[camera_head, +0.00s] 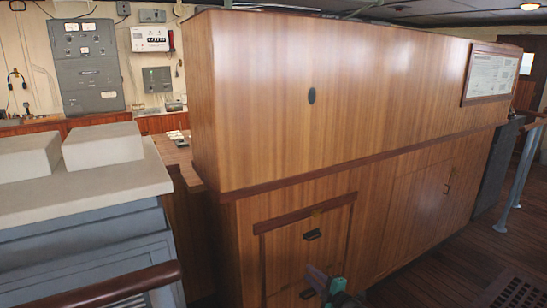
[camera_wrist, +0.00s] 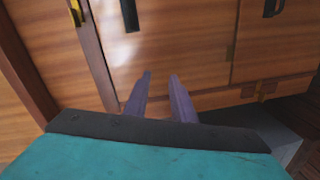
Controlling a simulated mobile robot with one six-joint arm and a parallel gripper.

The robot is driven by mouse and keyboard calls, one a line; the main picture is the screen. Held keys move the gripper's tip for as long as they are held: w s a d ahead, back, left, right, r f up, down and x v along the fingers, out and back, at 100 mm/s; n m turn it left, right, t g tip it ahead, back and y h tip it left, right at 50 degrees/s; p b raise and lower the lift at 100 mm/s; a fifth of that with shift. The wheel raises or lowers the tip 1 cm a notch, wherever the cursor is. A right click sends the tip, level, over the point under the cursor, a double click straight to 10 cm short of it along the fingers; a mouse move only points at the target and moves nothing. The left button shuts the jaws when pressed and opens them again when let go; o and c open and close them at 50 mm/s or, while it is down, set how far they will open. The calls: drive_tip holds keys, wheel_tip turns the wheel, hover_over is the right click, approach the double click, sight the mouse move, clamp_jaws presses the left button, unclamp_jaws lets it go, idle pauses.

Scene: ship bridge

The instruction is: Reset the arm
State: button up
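My gripper (camera_wrist: 160,78) shows in the wrist view with two purple-grey fingers that stand apart with a gap between them. Nothing is held in the gap. Behind the fingers is the front of a wooden cabinet (camera_wrist: 180,45), and the fingers look apart from it. In the head view a small teal and dark part of my arm (camera_head: 330,287) shows at the bottom edge, in front of the lower drawers. The rest of my arm is out of that view.
A grey console (camera_head: 85,225) and a brown rail (camera_head: 110,287) are at left. Bare wooden floor (camera_head: 450,262) and a grey railing post (camera_head: 518,180) are at right.

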drive_tip(key=s+d+f+m+g+h, duration=0.25)
drive_tip(key=s+f+m, duration=0.25)
drive_tip(key=s+f, duration=0.3)
drive_tip(key=s+d+f+m+g+h+p, duration=0.15)
drive_tip(key=s+f+m+h, duration=0.3)
drive_tip(key=f, duration=0.65)
drive_tip(key=s+d+f+m+g+h+b, duration=0.1)
drive_tip(key=s+d+f+m+g+h, duration=0.15)
drive_tip(key=s+f+m, duration=0.45)
drive_tip(key=s+f+m+g, duration=0.1)
drive_tip(key=s+f+g, duration=0.25)
drive_tip(key=s, duration=0.45)
drive_tip(key=s+f+g, duration=0.3)
drive_tip(key=s+f, duration=0.1)
drive_tip(key=s, duration=0.4)
drive_tip(key=s+a+r+m+g, duration=0.1)
drive_tip(key=s+a+g, duration=0.1)
drive_tip(key=s, duration=0.5)
drive_tip(key=s+a+r+m+g+y, duration=0.1)
drive_tip(key=s+a+m+g, duration=0.1)
drive_tip(key=s+g, duration=0.3)
drive_tip(key=s, duration=0.3)
drive_tip(key=shift+s+r+p, duration=0.15)
drive_tip(key=shift+s+p, duration=0.15)
drive_tip(key=shift+o, duration=0.4)
drive_tip(key=shift+w+a, duration=0.1)
